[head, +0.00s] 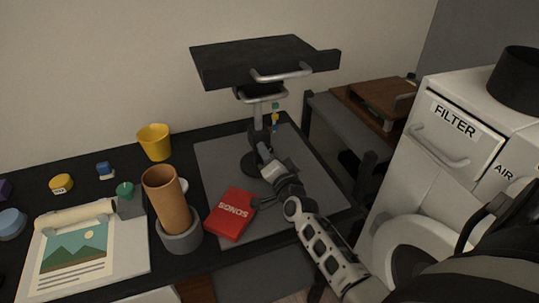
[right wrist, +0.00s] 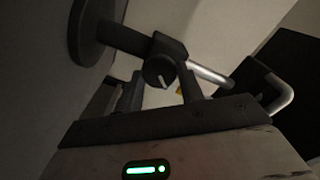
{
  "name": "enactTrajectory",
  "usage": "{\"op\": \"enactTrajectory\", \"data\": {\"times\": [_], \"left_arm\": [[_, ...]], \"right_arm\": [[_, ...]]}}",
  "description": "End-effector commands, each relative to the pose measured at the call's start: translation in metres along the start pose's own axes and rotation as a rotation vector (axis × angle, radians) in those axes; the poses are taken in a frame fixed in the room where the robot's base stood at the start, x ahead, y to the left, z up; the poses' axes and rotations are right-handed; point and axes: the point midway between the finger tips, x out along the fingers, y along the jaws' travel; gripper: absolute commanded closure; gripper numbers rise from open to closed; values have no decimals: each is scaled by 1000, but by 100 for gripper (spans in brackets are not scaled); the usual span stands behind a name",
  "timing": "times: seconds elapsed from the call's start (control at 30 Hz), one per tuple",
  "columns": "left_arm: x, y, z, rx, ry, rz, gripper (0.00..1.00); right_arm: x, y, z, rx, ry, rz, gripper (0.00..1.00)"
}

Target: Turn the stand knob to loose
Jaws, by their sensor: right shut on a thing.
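The stand (head: 257,115) is upright on the desk, with a black top (head: 262,60), a silver post and a round dark base (head: 252,163). My right gripper (head: 264,150) reaches the low part of the post from the front right. In the right wrist view the dark round stand knob (right wrist: 157,71), with a pale pointer line, sits between the two fingers of my right gripper (right wrist: 161,90), which is shut on it. In the head view the gripper mostly hides the knob. Any loose or tight marking is not readable. My left gripper is not in view.
A grey mat (head: 219,165) lies under the stand. A red box (head: 231,214) lies near my right gripper. A brown cylinder in a grey holder (head: 180,236), a yellow cup (head: 155,142) and a picture sheet (head: 75,258) are to the left. A white filter unit (head: 437,165) stands right.

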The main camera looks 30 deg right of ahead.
Motion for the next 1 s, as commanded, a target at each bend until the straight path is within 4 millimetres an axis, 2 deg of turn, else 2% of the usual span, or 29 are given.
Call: {"op": "enactTrajectory", "data": {"times": [0.2, 0.5, 1.0], "left_arm": [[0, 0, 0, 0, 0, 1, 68], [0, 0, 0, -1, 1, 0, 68], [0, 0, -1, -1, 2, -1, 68]], "right_arm": [[0, 0, 2, -193, -4, 2, 85], [0, 0, 2, -394, -5, 2, 85], [-1, 0, 2, -506, -6, 1, 85]]}}
